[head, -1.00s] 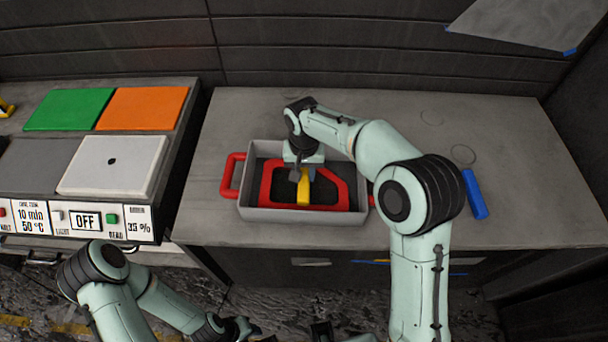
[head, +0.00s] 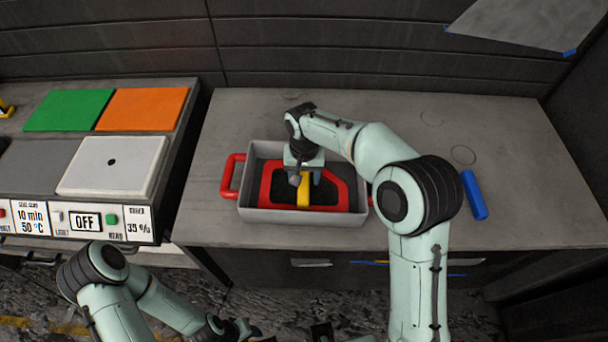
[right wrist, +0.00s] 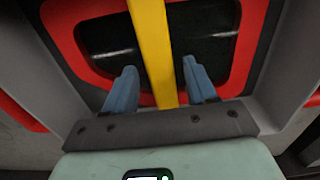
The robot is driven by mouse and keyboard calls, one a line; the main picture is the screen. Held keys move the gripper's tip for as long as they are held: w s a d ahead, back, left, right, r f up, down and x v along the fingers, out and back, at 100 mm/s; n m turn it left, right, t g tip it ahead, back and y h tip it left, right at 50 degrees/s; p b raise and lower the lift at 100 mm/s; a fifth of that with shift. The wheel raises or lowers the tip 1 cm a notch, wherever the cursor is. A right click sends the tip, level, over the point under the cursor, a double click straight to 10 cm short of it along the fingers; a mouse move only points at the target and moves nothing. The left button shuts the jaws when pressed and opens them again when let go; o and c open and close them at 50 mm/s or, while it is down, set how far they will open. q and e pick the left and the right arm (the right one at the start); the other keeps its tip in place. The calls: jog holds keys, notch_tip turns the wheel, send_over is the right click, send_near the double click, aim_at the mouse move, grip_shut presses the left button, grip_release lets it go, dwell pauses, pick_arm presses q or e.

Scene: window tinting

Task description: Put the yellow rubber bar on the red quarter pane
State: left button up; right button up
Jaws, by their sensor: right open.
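The red quarter pane (head: 267,183), a red frame around dark glass, lies flat in a grey tray. The yellow rubber bar (head: 303,196) lies across the middle of the pane, crossing its near rim. In the right wrist view the bar (right wrist: 151,35) runs over the red frame (right wrist: 77,42) and the dark glass. My right gripper (right wrist: 158,65) is open, with one blue finger on each side of the bar and gaps between. In the head view it (head: 306,178) is low over the pane. My left gripper (head: 240,328) is partly seen at the bottom; its jaws are unclear.
The grey tray (head: 302,215) has red side handles and stands on the grey bench (head: 540,200). A blue roll (head: 474,194) lies on the right. A machine with a white lid (head: 112,165), a green panel (head: 68,110) and an orange panel (head: 145,108) stands on the left.

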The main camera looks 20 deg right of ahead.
aim_at(304, 179)
pick_arm(q)
jog(key=shift+w+r+p, duration=0.7)
jog(key=shift+r+p, duration=0.1)
jog(key=shift+r, duration=0.25)
pick_arm(e)
notch_tip(304, 179, up, 12)
